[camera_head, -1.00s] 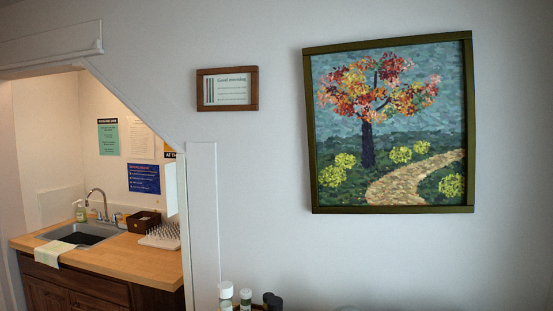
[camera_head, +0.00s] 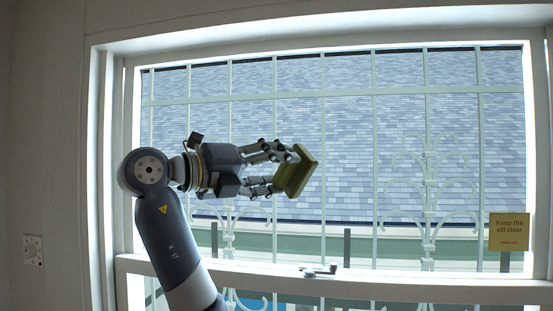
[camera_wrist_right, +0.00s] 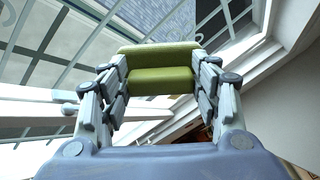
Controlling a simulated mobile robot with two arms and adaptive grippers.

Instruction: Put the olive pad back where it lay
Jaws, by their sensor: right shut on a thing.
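The pad shows no contact with anything but the fingers. My left gripper is in neither view. The place where the pad lay cannot be made out.
The window (camera_head: 330,120) has a white frame and pale bars with scrollwork. A yellow sign (camera_head: 509,231) at its right reads "Keep the sill clear". A small latch (camera_head: 318,269) sits on the lower rail.

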